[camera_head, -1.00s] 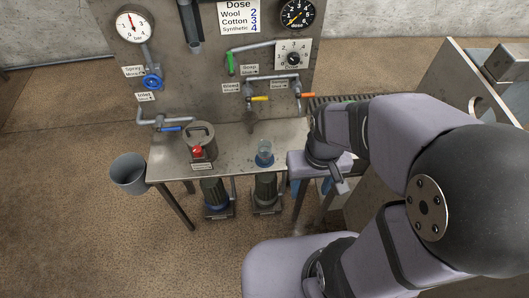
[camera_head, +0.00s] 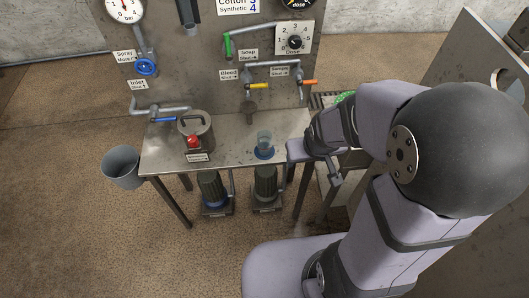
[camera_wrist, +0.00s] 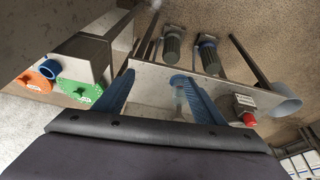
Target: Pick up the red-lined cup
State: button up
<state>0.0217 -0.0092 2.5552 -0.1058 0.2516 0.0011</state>
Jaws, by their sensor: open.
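A clear cup (camera_head: 264,138) stands upright at the right end of the steel table (camera_head: 225,162), on or in front of a round blue patch. I cannot make out a red line on it at this size. In the wrist view a clear shape that looks like this cup (camera_wrist: 180,95) lies beyond my jaws, close beside the right finger in the picture. My gripper (camera_wrist: 153,77) is open, its blue fingers spread with nothing seen held. In the head view my wrist is to the right of the table and the fingers are hard to make out.
A grey bucket (camera_head: 122,167) hangs at the table's left end. Taps (camera_head: 248,80) stick out from the panel above the table.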

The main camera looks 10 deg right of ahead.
aim_at(262, 136)
jog(key=w+a+f+n+t+y+b, duration=0.1)
jog(key=w+f+t+b, duration=0.3)
jog(key=b, duration=0.5)
jog(key=w+a+f+n+t+y+b, duration=0.1)
jog(key=w+a+f+t+y+b, duration=0.2)
jog(key=w+f+b, duration=0.3)
jog(key=w+a+f+n+t+y+b, duration=0.1)
jog(key=w+a+f+t+b, duration=0.3)
jog(key=b, duration=0.8)
jog(key=shift+w+f+t+y, duration=0.2)
jog(key=shift+w+f+t, duration=0.15)
jog(key=shift+f, duration=0.25)
jog(key=shift+w+f+t+y, duration=0.2)
jog(key=shift+w+f+t, duration=0.15)
jog(key=shift+f, duration=0.3)
jog(key=shift+w+f+t+y, duration=0.2)
jog(key=shift+w+f+t, duration=0.15)
jog(key=shift+f, duration=0.75)
jog(key=shift+x, duration=3.7)
jog(key=shift+f, duration=0.15)
jog(key=shift+c, duration=0.5)
jog(key=c, duration=1.1)
